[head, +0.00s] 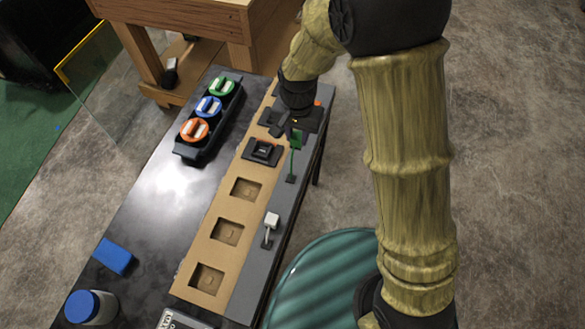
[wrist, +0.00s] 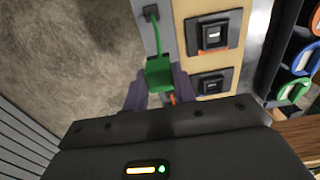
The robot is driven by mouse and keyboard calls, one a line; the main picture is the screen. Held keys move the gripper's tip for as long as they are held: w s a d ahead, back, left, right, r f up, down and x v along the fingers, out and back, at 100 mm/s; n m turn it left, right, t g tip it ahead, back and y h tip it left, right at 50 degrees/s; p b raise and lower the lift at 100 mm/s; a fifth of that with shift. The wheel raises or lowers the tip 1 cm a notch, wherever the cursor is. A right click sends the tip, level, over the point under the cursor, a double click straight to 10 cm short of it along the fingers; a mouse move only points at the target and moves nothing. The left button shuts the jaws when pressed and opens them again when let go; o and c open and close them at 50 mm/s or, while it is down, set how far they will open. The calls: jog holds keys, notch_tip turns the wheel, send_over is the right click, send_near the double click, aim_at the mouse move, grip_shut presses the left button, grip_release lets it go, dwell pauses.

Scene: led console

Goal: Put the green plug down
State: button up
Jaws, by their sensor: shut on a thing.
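The green plug (head: 297,139) is at the tip of my gripper (head: 292,130), above the grey strip (head: 253,270) of the console. A thin green cord or stem runs from it to a small dark base (head: 291,178) on that strip. In the wrist view the green plug (wrist: 160,72) sits between the two purple-grey fingers of my gripper (wrist: 160,92), which are shut on it. Whether its underside touches anything is hidden. Black socket-like modules (wrist: 213,36) stand on the tan panel beside the strip; another (wrist: 210,84) is level with the fingers.
A white plug (head: 271,220) stands on the grey strip. The tan panel has several square recesses (head: 227,232). A dark tray (head: 183,151) holds green, blue and orange round pieces. A blue block (head: 113,257) and a blue-lidded jar (head: 90,307) are at lower left. The dark tabletop's middle is clear.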

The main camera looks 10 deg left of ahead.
aim_at(297, 146)
notch_tip(297, 146, down, 5)
jog(key=shift+f, duration=0.1)
dwell(0.3)
jog(key=shift+f+p, duration=0.55)
jog(key=shift+f, duration=1.45)
jog(key=shift+f, duration=0.2)
jog(key=o, duration=1)
jog(key=shift+r, duration=0.1)
notch_tip(297, 146, up, 12)
jog(key=shift+r+b, duration=0.15)
jog(key=shift+b, duration=0.7)
